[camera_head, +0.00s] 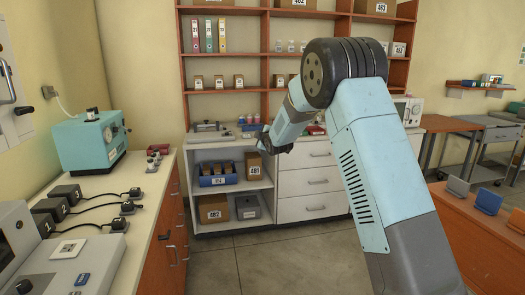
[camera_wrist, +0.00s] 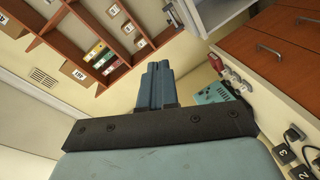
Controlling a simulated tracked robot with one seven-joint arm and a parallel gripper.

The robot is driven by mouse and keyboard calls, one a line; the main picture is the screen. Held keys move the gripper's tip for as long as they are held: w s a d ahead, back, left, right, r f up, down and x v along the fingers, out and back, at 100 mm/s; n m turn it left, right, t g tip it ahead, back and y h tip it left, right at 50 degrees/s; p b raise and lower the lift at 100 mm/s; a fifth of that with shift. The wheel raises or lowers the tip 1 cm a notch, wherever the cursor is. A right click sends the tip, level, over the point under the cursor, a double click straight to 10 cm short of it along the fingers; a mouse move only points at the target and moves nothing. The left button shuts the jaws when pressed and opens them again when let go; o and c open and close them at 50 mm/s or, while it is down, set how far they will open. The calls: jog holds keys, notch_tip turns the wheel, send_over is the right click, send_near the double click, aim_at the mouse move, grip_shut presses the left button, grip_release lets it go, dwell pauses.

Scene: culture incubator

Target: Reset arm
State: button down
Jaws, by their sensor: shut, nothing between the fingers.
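My arm rises in the middle right of the head view and bends forward and down to the left. My gripper (camera_head: 266,143) is at its end, in front of the shelf unit and above the floor, apart from everything. In the wrist view my gripper (camera_wrist: 157,68) shows its two blue-grey fingers pressed together, with nothing between them. The wrist view is tilted. It shows the shelves at the upper left and the counter at the right.
A teal machine (camera_head: 90,142) stands on the left counter (camera_head: 110,185). A wooden shelf unit (camera_head: 265,70) with binders and boxes stands at the back, above white drawers (camera_head: 312,182). An orange-brown bench (camera_head: 460,225) is at the right. The floor (camera_head: 230,265) between is clear.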

jog(key=s+d+r+m+g+h, duration=0.2)
jog(key=s+d+r+m, duration=0.2)
jog(key=s+d+r, duration=0.55)
jog(key=s+d+r+m+g+h, duration=0.25)
jog(key=s+d+m, duration=0.35)
jog(key=s, duration=0.8)
jog(key=s+d+f+m+g, duration=0.1)
jog(key=s+d+m, duration=0.1)
jog(key=s, duration=1)
jog(key=s+d+f+m+g, duration=0.2)
jog(key=s+d, duration=0.2)
jog(key=s, duration=0.9)
jog(key=s+d+f+m+g, duration=0.2)
jog(key=s+d, duration=0.1)
jog(key=s, duration=0.9)
jog(key=shift+s+f+m, duration=0.25)
jog(key=shift+s+m, duration=0.1)
jog(key=shift+m, duration=0.05)
jog(key=shift+h, duration=0.25)
